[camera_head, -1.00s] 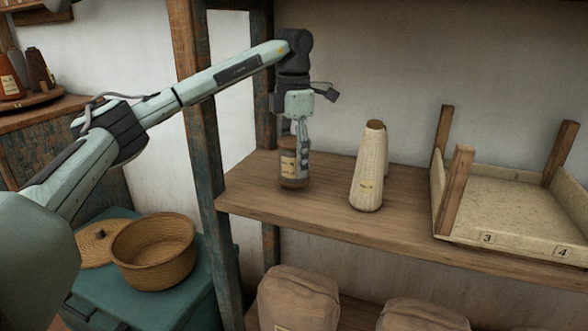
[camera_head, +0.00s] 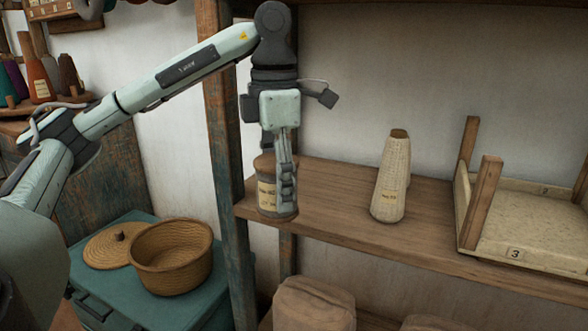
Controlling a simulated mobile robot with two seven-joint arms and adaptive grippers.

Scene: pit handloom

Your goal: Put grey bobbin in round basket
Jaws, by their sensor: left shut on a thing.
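My left gripper (camera_head: 281,195) is shut on the grey bobbin (camera_head: 267,198), which has brownish ends and a pale label. The bobbin is upright at the left front of the wooden shelf, close to the post. I cannot tell whether its base is clear of the board. The gripper fingers hide part of its right side. The round basket (camera_head: 171,258) is woven, tan, open at the top and looks empty. It stands on a teal chest at lower left, below the bobbin and left of the post. My right gripper is not in view.
A wooden post (camera_head: 228,165) stands between bobbin and basket. The woven lid (camera_head: 108,246) lies beside the basket on the teal chest (camera_head: 115,298). A pale cone (camera_head: 390,180) and a numbered tray (camera_head: 525,225) stand on the shelf (camera_head: 340,195). Sacks sit below.

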